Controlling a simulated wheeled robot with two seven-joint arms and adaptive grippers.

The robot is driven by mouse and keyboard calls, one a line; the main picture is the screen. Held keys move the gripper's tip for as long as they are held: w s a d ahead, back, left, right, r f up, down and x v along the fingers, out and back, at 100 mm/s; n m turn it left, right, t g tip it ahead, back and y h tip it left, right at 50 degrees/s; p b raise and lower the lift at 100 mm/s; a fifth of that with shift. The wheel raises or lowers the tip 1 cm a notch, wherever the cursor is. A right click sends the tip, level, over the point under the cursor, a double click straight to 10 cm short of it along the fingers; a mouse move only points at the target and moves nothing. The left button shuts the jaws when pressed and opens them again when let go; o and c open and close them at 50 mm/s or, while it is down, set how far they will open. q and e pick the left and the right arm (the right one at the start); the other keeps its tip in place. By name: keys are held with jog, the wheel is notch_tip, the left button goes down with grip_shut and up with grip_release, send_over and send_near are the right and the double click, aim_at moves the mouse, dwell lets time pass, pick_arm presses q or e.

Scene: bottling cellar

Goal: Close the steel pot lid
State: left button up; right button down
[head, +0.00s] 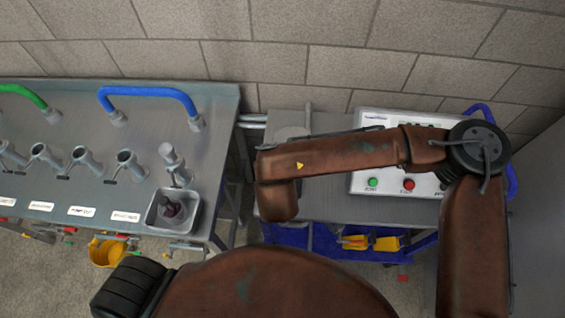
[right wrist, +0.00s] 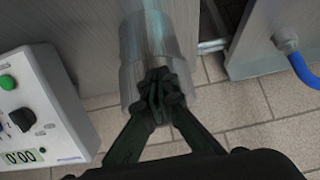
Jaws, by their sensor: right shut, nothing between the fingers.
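A grey steel cylinder, which looks like the steel pot (right wrist: 150,40), stands in the right wrist view just beyond my right gripper. In the head view my right arm hides this gripper. My left gripper is in neither view.
A white control box (head: 381,183) with green and red buttons stands right of the pot area. A blue hose (head: 150,91) and steel pipe fittings (head: 130,163) are on the left bench. A gap separates the benches. A brick wall (head: 300,68) rises behind.

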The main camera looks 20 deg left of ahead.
notch_tip(320, 180, up, 6)
jog(key=p, duration=0.2)
jog(key=s+d+f, duration=0.2)
jog(key=s+f, duration=0.2)
jog(key=s, duration=0.5)
jog(key=shift+b, duration=0.4)
